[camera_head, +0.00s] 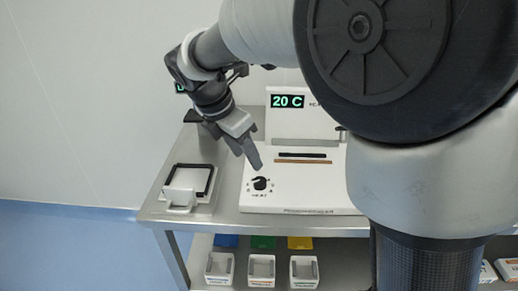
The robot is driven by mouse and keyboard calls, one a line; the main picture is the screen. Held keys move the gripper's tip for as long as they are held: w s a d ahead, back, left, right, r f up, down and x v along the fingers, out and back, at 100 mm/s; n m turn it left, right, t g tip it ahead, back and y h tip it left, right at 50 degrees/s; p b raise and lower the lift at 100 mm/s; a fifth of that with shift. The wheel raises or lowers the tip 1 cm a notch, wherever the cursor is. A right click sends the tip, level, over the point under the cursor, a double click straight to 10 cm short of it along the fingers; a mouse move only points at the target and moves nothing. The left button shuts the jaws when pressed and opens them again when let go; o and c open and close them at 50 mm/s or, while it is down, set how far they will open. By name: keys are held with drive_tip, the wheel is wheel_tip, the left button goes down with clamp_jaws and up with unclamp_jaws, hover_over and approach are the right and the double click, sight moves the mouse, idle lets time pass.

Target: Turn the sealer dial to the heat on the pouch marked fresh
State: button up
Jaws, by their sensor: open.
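The white heat sealer (310,195) stands on the steel table, with a dark bar and a brown strip across its top. Its black dial (260,184) sits at the front left, with small marks around it and "HEAT" printed below. The marks are too small to read. The sealer's display (287,101) reads "20 C". My gripper (254,163) points down just above and behind the dial and is open. Whether its fingers touch the dial, I cannot tell. I cannot make out a pouch marked fresh.
A black-framed device with a white block (181,199) stands on the table (225,217), left of the sealer. Another green display behind my arm is mostly hidden. Several white bins (261,270) and blue, green and yellow items (263,242) are below. My arm hides the right side.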

sight(260, 180)
drive_tip(key=b+x, duration=0.2)
drive_tip(key=x, duration=0.8)
drive_tip(key=shift+d+f, duration=0.1)
drive_tip(key=shift+f, duration=0.25)
drive_tip(key=c, duration=1.1)
drive_tip(key=shift+o, duration=0.2)
